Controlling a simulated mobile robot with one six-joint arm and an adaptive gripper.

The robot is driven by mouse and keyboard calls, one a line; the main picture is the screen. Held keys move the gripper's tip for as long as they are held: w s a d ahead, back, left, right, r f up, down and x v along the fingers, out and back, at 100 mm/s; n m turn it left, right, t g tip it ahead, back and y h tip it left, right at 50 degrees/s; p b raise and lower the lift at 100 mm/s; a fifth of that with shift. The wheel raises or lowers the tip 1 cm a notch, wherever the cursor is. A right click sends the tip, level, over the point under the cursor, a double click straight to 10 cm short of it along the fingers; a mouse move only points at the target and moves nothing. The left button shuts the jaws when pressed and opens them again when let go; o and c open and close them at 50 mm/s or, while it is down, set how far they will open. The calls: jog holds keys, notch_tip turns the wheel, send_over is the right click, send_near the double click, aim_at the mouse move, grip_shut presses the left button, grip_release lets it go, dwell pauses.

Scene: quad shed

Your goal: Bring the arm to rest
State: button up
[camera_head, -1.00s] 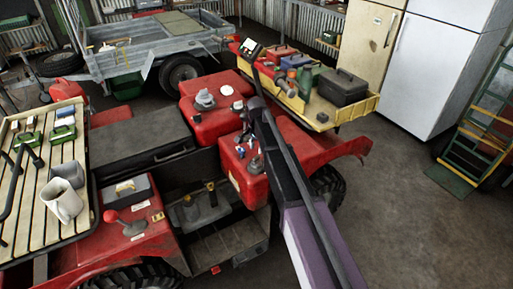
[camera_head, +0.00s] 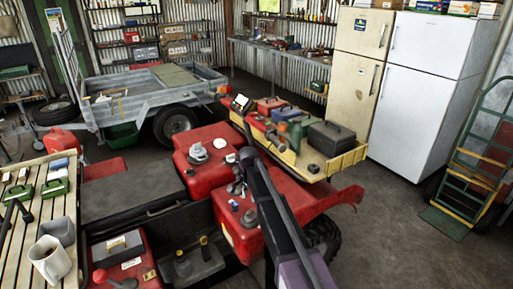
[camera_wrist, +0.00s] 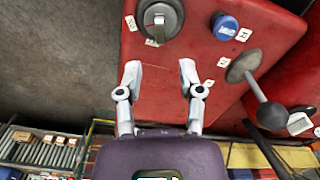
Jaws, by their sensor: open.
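My gripper (camera_wrist: 160,75) is open and empty in the wrist view, with its two pale fingers spread apart. It is over the quad's red bodywork (camera_wrist: 195,60), with bare concrete floor to the left. Ahead of the fingers are a round grey cap (camera_wrist: 160,18) and a blue knob (camera_wrist: 225,27). A lever with a dark ball end (camera_wrist: 272,116) is to their right. In the head view my dark and purple arm reaches up across the red quad (camera_head: 290,195). I cannot make out the fingertips there.
A yellow-edged rack (camera_head: 325,170) carries a dark toolbox (camera_head: 330,139) and other boxes. A trailer (camera_head: 140,105), fridges (camera_head: 425,85) and a green hand truck (camera_head: 480,165) stand around.

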jog(key=s+d+n, duration=0.7)
jog(key=s+d, duration=1.6)
jog(key=s, duration=0.3)
jog(key=shift+n, duration=0.3)
